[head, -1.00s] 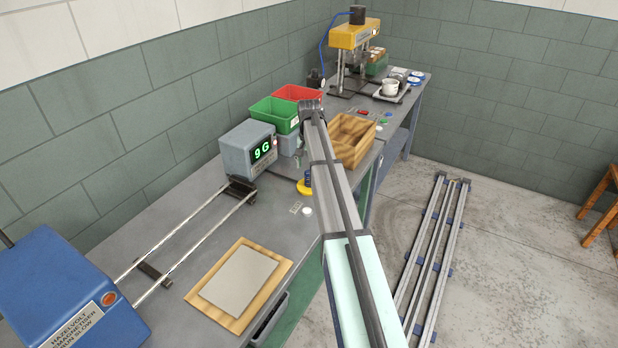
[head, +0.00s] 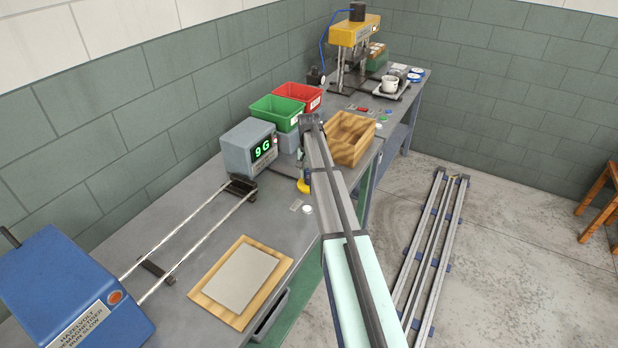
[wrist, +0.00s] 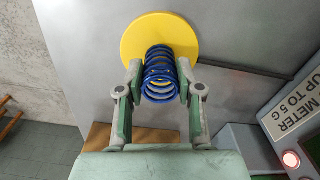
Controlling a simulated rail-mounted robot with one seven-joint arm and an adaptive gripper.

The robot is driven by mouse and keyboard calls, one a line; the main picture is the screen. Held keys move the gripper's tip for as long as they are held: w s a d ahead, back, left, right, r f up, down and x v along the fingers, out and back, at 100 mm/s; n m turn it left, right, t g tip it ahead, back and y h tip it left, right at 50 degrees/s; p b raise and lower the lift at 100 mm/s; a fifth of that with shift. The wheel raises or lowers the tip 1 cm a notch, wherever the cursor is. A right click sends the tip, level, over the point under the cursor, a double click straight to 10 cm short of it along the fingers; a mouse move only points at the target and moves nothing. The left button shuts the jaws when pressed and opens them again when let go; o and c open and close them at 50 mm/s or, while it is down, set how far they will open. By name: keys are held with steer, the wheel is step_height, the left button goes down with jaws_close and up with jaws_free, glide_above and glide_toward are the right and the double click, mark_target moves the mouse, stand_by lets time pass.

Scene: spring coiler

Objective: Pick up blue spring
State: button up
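The blue spring (wrist: 160,75) stands on a round yellow disc (wrist: 158,36), seen in the wrist view. My gripper (wrist: 160,72) is open, with one finger on each side of the spring and a narrow gap beside its coils. I cannot tell whether either finger touches it. In the head view the edge of the yellow disc (head: 303,186) shows on the bench, left of my arm. The spring itself is hidden behind my arm there, and so are the fingertips.
A grey meter box (head: 249,147) stands close by on the left. Green (head: 275,113) and red (head: 297,97) bins and a wooden tray (head: 350,138) lie beyond. A small white disc (head: 307,209) and a board with a grey plate (head: 240,281) are nearer.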

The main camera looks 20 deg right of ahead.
jaws_close()
step_height(320, 180, up, 20)
steer(key=b, duration=0.5)
stand_by(0.3)
